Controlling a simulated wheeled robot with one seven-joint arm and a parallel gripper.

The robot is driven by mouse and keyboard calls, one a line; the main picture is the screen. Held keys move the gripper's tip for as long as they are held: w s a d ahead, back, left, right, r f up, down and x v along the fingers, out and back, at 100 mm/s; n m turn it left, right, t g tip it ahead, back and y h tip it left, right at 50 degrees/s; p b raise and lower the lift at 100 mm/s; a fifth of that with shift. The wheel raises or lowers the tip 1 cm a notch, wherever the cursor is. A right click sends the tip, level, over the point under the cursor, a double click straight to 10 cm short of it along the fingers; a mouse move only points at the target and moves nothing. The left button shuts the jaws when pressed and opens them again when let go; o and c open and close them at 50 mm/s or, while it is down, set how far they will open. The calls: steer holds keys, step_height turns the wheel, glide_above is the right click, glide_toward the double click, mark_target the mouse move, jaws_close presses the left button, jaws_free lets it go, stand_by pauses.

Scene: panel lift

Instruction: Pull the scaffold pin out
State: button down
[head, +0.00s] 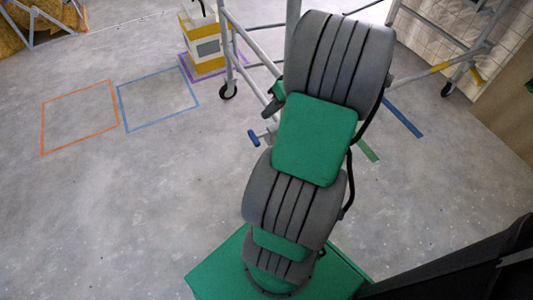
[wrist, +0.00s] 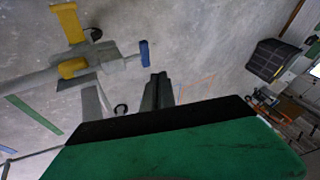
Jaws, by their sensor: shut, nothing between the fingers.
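The scaffold pin's blue end (head: 254,137) sticks out to the left of my arm in the head view, beside a short grey part. In the wrist view the blue end (wrist: 145,53) sits at the right end of a grey tube (wrist: 105,67). My gripper (wrist: 158,80) points up in that view, its fingers together and empty. It appears just below and right of the blue end, with a visible gap in the picture; the depth between them is unclear. In the head view my arm hides the gripper and part of the scaffold (head: 232,50).
Yellow fittings (wrist: 72,68) sit on the tubes left of the pin. A scaffold castor (head: 228,91) rests on the floor. A yellow and white box (head: 203,45) stands at the back. Orange (head: 41,130) and blue (head: 123,110) taped outlines mark clear floor at left.

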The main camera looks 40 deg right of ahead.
mark_target(258, 137)
steer(key=s+d+f+t, duration=0.1)
steer(key=s+d+f, duration=0.2)
steer(key=d+f, duration=0.1)
steer(key=shift+f+b, duration=0.15)
steer(key=shift+b, duration=0.3)
steer(key=shift+w, duration=0.1)
steer(key=b+x, duration=0.4)
steer(key=x, duration=0.6)
steer(key=shift+a, duration=0.15)
